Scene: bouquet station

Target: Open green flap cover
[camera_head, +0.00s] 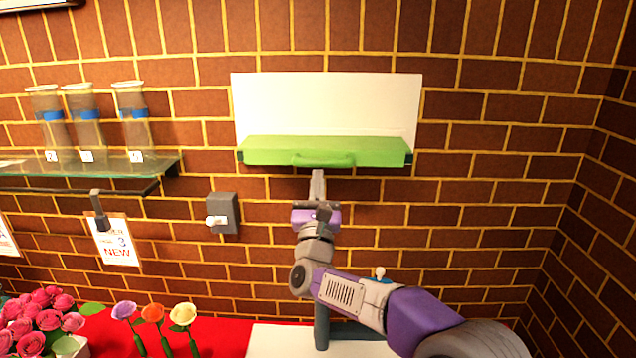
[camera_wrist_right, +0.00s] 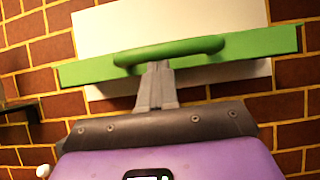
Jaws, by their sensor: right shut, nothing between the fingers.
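The green flap cover (camera_head: 370,150) sticks out from the brick wall at the lower edge of a white panel (camera_head: 325,100). Its curved green handle (camera_head: 323,159) is on the front edge. My right gripper (camera_head: 318,174) is just below the handle, pointing up at it. In the right wrist view the flap (camera_wrist_right: 260,46) spans the picture, and the shut fingers (camera_wrist_right: 157,68) end at the lower edge of the handle (camera_wrist_right: 168,50), with nothing between them. I cannot tell whether the fingertips touch the handle. My left gripper is not in view.
A glass shelf (camera_head: 90,170) with several tubes (camera_head: 133,115) is on the wall at left. A grey switch box (camera_head: 222,213) is left of my right arm. Flowers (camera_head: 152,312) and roses (camera_head: 40,320) stand on the red surface (camera_head: 225,335) below.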

